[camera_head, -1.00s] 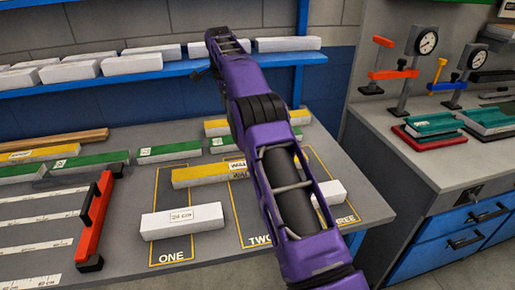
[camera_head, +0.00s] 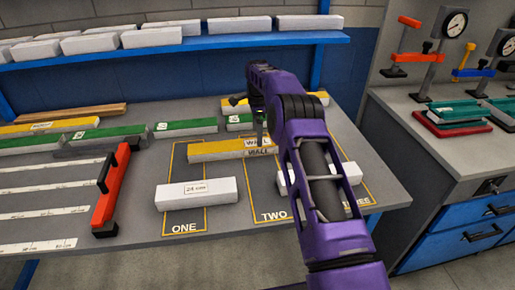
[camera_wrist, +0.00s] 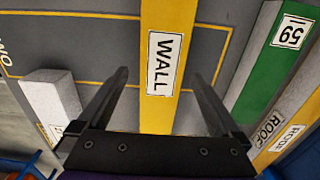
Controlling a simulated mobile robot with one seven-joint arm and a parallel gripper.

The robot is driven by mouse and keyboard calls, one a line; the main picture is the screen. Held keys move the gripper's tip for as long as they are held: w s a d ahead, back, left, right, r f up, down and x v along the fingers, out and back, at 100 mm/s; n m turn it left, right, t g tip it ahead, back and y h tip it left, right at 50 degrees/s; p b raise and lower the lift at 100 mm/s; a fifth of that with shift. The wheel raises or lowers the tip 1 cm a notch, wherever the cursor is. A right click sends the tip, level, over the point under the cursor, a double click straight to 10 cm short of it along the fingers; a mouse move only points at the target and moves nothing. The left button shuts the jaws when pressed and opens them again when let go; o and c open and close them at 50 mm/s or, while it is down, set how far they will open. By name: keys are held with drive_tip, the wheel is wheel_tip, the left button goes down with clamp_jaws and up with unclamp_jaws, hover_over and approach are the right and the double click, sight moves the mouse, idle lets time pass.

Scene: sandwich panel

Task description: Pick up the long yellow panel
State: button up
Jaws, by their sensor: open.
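A yellow panel (camera_head: 210,150) labelled WALL lies across the outlined areas ONE and TWO in the head view; my arm hides its right end. In the wrist view the yellow WALL panel (camera_wrist: 176,18) runs between my fingers. My gripper (camera_wrist: 158,74) is open, with a finger on either side of the panel and gaps to it; I cannot tell its exact height above it. Another yellow panel (camera_head: 312,98) lies at the back, partly hidden by my arm. A third yellow panel (camera_head: 20,129) lies at the far left.
A white block (camera_head: 196,193) marked 24 cm lies in ONE; another white block (camera_head: 352,173) is partly behind my arm. Green panels (camera_head: 190,128) lie behind the WALL panel. A blue shelf (camera_head: 170,54) holds white blocks above.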

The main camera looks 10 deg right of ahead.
wheel_tip(320, 180, down, 5)
drive_tip(key=shift+w+f, duration=0.15)
drive_tip(key=c, duration=1.4)
drive_tip(key=shift+c, duration=0.4)
